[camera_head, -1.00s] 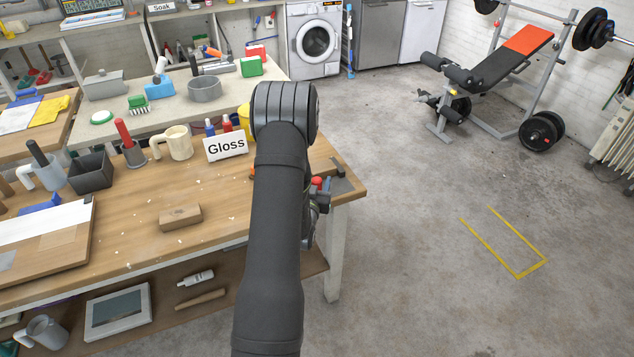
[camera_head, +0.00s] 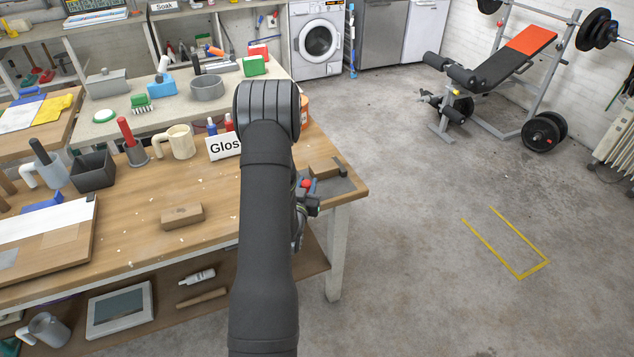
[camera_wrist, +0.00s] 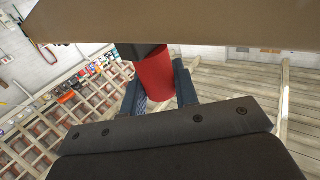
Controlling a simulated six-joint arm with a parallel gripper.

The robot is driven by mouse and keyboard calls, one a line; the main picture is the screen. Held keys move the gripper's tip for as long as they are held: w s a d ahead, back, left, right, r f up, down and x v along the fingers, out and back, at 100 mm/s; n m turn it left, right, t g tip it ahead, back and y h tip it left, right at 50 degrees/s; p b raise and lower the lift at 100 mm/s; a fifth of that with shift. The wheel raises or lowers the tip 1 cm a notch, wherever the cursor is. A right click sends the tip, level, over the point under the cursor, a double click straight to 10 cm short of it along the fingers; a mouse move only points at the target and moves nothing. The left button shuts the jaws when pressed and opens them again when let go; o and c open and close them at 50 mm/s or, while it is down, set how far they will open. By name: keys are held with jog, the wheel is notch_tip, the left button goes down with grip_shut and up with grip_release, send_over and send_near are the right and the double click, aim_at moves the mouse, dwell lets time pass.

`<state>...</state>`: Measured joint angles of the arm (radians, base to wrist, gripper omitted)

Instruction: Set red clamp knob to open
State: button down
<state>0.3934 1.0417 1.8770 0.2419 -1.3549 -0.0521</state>
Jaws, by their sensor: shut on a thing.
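The red clamp knob (camera_head: 306,183) is at the right end of the wooden workbench, small and partly covered by my arm in the head view. In the wrist view the red knob (camera_wrist: 154,78) is a cylinder with a dark part above it, below the tan bench edge. My gripper (camera_wrist: 160,92) has a blue finger on each side of the knob and is shut on it. In the head view the gripper (camera_head: 310,187) is mostly hidden behind my forearm. The clamp's body is largely hidden.
The floor (camera_head: 430,240) to the right is open, with a yellow marking.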

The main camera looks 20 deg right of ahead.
jog(key=shift+a, duration=1.2)
jog(key=c, duration=1.1)
grip_release()
jog(key=shift+a, duration=0.1)
jog(key=v, duration=1.7)
jog(key=shift+s, duration=0.15)
jog(key=x, duration=1.7)
jog(key=shift+d, duration=0.3)
